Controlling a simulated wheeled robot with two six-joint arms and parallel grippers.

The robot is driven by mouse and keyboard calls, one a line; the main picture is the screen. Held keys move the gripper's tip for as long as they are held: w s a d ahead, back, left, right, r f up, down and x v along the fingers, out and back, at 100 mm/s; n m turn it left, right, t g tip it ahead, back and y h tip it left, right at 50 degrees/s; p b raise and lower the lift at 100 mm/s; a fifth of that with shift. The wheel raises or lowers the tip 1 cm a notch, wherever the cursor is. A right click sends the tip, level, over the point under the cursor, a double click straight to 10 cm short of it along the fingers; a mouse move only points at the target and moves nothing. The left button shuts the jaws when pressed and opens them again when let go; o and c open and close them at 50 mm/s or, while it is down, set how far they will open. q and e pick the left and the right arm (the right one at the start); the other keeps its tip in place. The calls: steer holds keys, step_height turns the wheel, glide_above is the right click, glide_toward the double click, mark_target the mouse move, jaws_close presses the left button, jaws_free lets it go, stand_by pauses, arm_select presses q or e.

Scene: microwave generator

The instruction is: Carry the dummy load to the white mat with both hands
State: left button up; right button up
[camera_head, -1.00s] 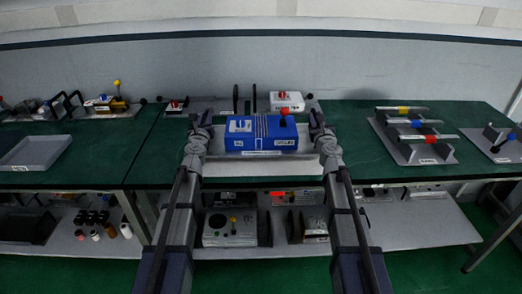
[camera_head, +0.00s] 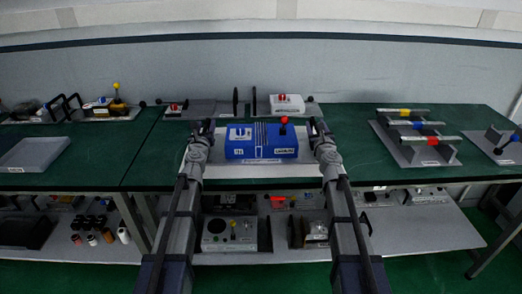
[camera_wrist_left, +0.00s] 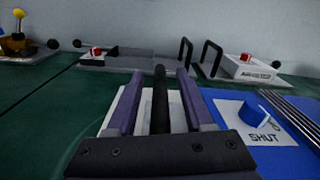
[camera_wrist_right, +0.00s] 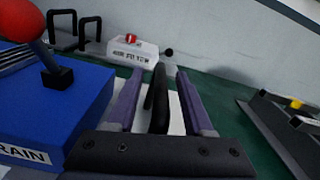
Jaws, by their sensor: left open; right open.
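The dummy load is a blue box (camera_head: 262,152) with a red-ball lever, a white panel and dark ribs on top. It appears to rest upright on the white mat (camera_head: 265,171) on the green table, with the mat showing along its front. My left gripper (camera_head: 204,127) is at its left side and my right gripper (camera_head: 314,127) at its right side. In the left wrist view the open fingers stand either side of a black handle (camera_wrist_left: 160,100). In the right wrist view the open fingers straddle another black handle (camera_wrist_right: 157,100). The handles' lower ends are hidden.
Behind the box is a grey plate with black uprights and a white box with a red knob (camera_head: 286,103). A rack with coloured bars (camera_head: 412,136) stands to the right, and a grey tray (camera_head: 33,153) lies to the left.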

arm_select(q)
steer(key=s, duration=1.2)
steer(key=shift+d, duration=0.2)
arm_select(e)
steer(key=shift+s, duration=0.1)
steer(key=s, duration=1.1)
steer(key=shift+s+d, duration=0.25)
steer(key=shift+s, duration=0.15)
